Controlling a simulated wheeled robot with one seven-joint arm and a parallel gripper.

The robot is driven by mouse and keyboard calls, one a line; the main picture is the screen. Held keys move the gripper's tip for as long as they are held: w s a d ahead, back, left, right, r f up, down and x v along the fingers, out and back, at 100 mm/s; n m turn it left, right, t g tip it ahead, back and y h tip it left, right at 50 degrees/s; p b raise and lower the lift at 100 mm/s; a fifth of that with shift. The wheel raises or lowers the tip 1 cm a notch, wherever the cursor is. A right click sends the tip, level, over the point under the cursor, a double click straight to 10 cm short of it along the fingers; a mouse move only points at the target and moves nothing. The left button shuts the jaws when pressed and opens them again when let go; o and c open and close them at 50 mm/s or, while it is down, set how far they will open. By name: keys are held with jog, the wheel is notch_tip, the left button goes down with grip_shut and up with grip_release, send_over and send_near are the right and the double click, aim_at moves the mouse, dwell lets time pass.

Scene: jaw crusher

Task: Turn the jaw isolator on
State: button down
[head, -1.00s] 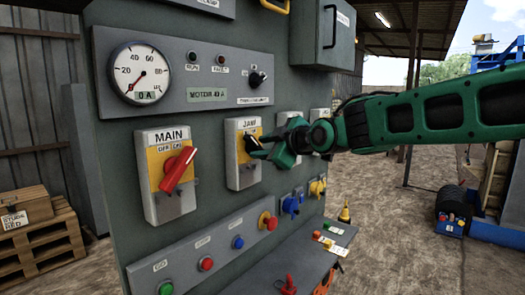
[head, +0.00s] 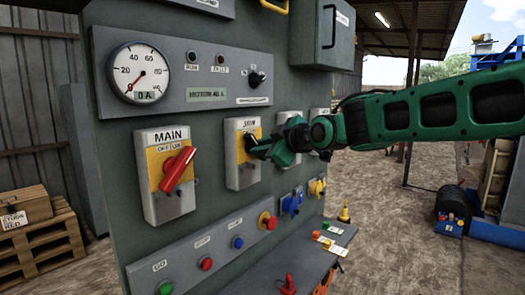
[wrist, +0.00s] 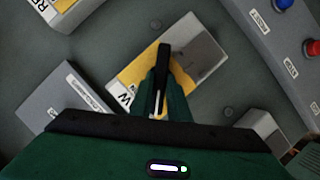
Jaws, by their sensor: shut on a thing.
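The jaw isolator (head: 239,172) is a grey box with a yellow plate and a JAW label, on the panel right of the MAIN isolator. Its dark handle is mostly hidden by my gripper (head: 257,147), which is shut on it. In the wrist view, the jaw isolator (wrist: 206,60) lies ahead, and my gripper (wrist: 162,85) covers its yellow part and the dark handle. I cannot tell the exact angle of the handle.
The MAIN isolator (head: 166,203) with a red handle stands close on the left. A row of coloured buttons (head: 206,264) runs below. An ammeter (head: 140,73) is above left. A grey box (head: 322,34) juts out at upper right.

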jog(key=shift+w+d+m+g+y, duration=0.2)
jog(key=shift+m+g+y, duration=0.75)
jog(key=shift+m, duration=1)
jog(key=shift+w+d+m+g+y, duration=0.2)
jog(key=shift+m+g+y, duration=0.75)
jog(key=shift+m, duration=1.05)
jog(key=shift+w+d+m+g+y, duration=0.1)
jog(key=shift+w+m+g+y, duration=0.2)
jog(key=shift+m+g+y, duration=1.15)
jog(key=shift+m+t+h, duration=0.35)
jog(key=shift+m+h, duration=0.25)
jog(key=shift+h, duration=0.15)
jog(key=c, duration=1.7)
grip_release()
jog(key=v, duration=1)
jog(key=shift+d+r, duration=0.1)
jog(key=shift+d, duration=0.2)
